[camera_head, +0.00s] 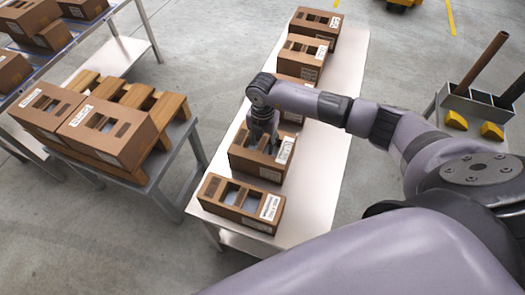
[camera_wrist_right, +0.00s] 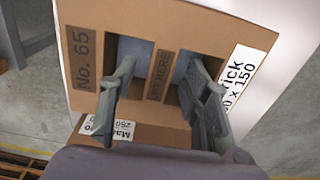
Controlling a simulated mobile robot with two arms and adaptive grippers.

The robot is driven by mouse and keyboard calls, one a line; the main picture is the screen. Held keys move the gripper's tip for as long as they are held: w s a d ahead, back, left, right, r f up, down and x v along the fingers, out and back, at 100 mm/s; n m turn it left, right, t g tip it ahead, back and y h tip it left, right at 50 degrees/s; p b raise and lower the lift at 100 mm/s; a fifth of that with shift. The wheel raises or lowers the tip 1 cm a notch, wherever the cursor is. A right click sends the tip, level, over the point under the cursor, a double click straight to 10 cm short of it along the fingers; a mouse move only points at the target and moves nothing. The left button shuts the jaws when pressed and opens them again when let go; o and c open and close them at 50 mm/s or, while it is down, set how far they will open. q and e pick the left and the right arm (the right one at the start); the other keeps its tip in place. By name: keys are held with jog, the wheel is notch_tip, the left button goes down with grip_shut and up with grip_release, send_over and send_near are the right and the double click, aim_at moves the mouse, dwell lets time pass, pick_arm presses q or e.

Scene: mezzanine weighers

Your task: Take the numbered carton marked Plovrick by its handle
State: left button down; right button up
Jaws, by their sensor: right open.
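A brown carton (camera_head: 245,163) stands on the long white table, second from the near end. In the right wrist view the carton (camera_wrist_right: 85,18) reads "No. 65" and has a white label (camera_wrist_right: 236,75) ending in "rick", partly cut off. A handle strip (camera_wrist_right: 158,76), its lettering partly legible as "HERE", runs between two openings in its top. My right gripper (camera_wrist_right: 162,66) is open, one finger on each side of the strip, the tips at or in the openings; contact cannot be told. In the head view the right gripper (camera_head: 263,140) is over this carton. My left gripper is not seen.
On the white table (camera_head: 318,168), a carton (camera_head: 238,203) stands nearer and several stand farther along. A grey stand (camera_head: 150,182) at left bears cartons and a wooden pallet. A rack with cartons is at upper left. A grey holder (camera_head: 473,106) with tubes and yellow blocks is at right.

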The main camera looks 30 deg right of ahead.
jog(key=shift+f, duration=0.7)
jog(key=shift+c, duration=0.3)
grip_shut()
jog(key=shift+w, duration=0.1)
